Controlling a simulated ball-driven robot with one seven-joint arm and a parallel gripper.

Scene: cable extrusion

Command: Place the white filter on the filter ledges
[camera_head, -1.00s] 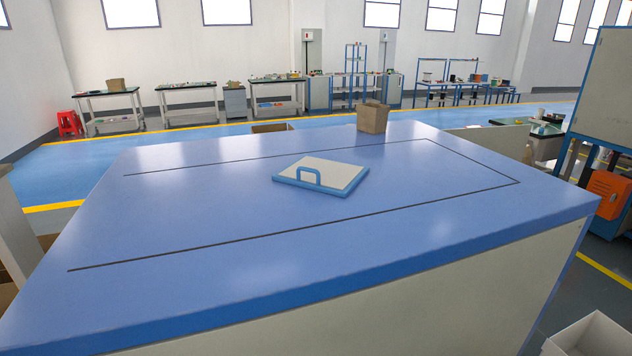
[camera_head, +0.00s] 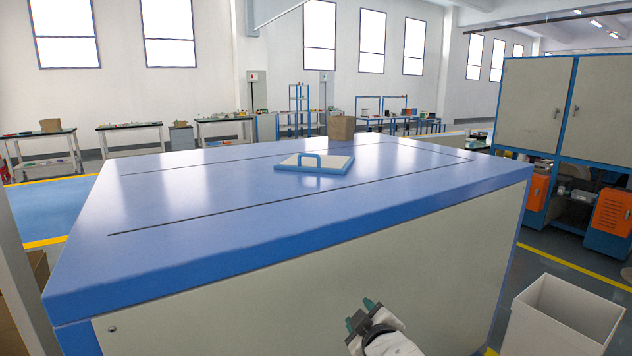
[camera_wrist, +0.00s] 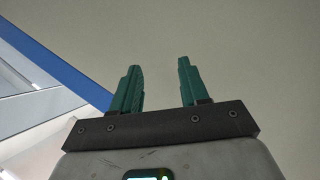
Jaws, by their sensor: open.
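A flat white filter (camera_head: 330,161) with a blue frame and a blue loop handle lies on the blue top of a large cabinet (camera_head: 190,225). My gripper (camera_head: 361,312) is low in front of the cabinet's pale front panel, well below and apart from the filter. In the wrist view my gripper (camera_wrist: 158,88) has its two green fingers apart with nothing between them, facing a plain pale surface. I cannot make out any filter ledges in these views.
An open white bin (camera_head: 565,315) is on the floor at right. A tall cabinet with orange units (camera_head: 607,212) stands behind it. Most of the cabinet top is clear.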

